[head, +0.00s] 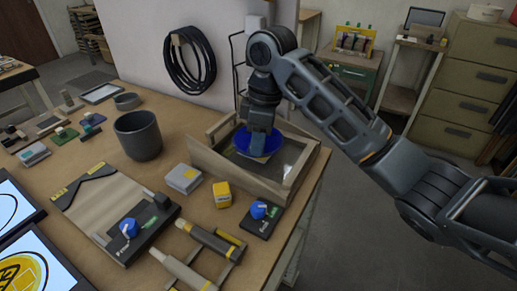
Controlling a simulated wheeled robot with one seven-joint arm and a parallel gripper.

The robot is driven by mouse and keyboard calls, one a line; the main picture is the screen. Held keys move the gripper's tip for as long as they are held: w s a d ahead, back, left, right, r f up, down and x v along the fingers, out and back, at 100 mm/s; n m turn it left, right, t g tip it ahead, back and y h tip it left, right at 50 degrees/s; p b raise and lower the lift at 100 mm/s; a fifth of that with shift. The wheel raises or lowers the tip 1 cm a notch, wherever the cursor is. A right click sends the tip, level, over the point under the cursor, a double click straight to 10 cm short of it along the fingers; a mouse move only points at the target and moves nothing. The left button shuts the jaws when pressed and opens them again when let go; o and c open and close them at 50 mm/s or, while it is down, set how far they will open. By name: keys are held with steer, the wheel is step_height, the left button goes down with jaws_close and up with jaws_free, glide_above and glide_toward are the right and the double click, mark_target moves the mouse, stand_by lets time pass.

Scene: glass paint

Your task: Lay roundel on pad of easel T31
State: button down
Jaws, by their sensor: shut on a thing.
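A blue round disc, the roundel (243,144), is at my gripper (260,132) in the head view. My gripper points down and is shut on the roundel, covering part of its middle and far side. The roundel is over the inside of a low wooden frame (232,179) with raised sides, near the table's right end. A small pale patch shows just below the roundel; I cannot tell whether they touch. No T31 label is readable, so I cannot tell whether this frame is the easel.
The wooden table (150,182) also bears a dark grey pot (138,138), a yellow block (222,195), a grey block (184,179) and a dark block with a blue knob (260,216). Two screens (22,276) stand at the left. A black cable coil (190,60) hangs behind.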

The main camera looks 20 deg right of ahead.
steer(key=shift+f, duration=1.25)
steer(key=shift+f, duration=0.1)
steer(key=c, duration=1)
jaws_free()
steer(key=r, duration=0.4)
steer(key=r+p, duration=0.1)
steer(key=r, duration=0.3)
steer(key=d+r, duration=0.1)
steer(key=r, duration=0.3)
steer(key=shift+s+d+p, duration=0.1)
steer(key=shift+s+p, duration=0.25)
steer(key=shift+s, duration=0.05)
